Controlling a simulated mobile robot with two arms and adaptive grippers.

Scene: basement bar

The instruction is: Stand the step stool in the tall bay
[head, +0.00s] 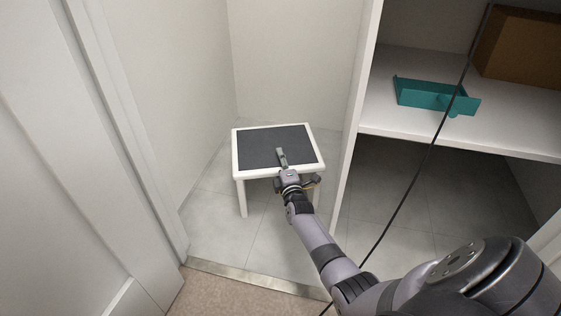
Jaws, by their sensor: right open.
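The step stool (255,141) has a white rim and legs and a dark grey top. It stands upright on the tiled floor inside the narrow tall bay (273,62), near its back wall. My right gripper (281,153) reaches in from the lower right, over the stool's front edge and top. It is open; whether it touches the stool is hard to tell. The stool's front right leg is partly hidden by my gripper. My left gripper is not in view.
A white divider (357,95) separates the bay from a shelf (388,113) holding a teal tray (422,93) and a brown box (520,45). A dark cable hangs at right. A white door (75,150) stands at left. A metal threshold (255,279) crosses the bay's front.

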